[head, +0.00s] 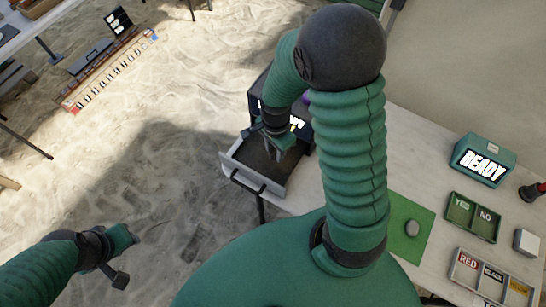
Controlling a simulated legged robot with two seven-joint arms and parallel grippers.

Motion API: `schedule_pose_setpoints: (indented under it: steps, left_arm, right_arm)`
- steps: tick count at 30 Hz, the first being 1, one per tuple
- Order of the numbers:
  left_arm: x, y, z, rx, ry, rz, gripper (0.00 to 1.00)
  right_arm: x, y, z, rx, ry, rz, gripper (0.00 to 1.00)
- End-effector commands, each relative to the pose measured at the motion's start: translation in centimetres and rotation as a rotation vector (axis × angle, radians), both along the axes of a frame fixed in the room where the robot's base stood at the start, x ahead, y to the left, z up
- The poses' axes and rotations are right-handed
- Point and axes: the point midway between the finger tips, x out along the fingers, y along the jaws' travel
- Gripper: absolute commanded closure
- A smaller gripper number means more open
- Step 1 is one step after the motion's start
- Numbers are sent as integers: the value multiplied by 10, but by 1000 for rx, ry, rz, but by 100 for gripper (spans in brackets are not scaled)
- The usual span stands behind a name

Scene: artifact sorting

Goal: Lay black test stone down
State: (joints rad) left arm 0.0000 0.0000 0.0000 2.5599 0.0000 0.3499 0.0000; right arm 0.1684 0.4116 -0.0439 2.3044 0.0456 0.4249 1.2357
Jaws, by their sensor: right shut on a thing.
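My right gripper (277,150) points down into the open grey drawer (238,150) at the table's left end. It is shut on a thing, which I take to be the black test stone. The stone is hardly distinguishable from the fingers and the dark drawer floor, so I cannot tell whether it touches the floor. My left gripper (128,258) is low at the left, over sand and away from the table.
A round grey stone (411,228) lies on a green mat (398,248). My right arm hides part of the table.

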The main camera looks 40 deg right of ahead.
Motion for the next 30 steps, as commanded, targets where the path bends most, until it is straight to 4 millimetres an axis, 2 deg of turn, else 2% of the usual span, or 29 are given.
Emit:
schedule_pose_setpoints:
  steps: [7, 16, 17, 21, 30]
  left_arm:
    - [0, 0, -9, 0, 0, 0, 64]
    - [0, 0, -10, 0, 0, 0, 64]
    - [0, 0, -9, 0, 0, 0, 64]
    - [0, 0, -9, 0, 0, 0, 64]
    - [0, 0, -8, 0, 0, 0, 64]
  right_arm:
    - [-1, 0, -40, 1, 2, 2, 100]
    - [0, 0, -43, 0, -1, 4, 100]
    - [0, 0, -42, 0, -1, 4, 63]
    - [0, 0, -41, 0, -1, 4, 45]
    - [0, 0, -40, 0, -1, 4, 45]
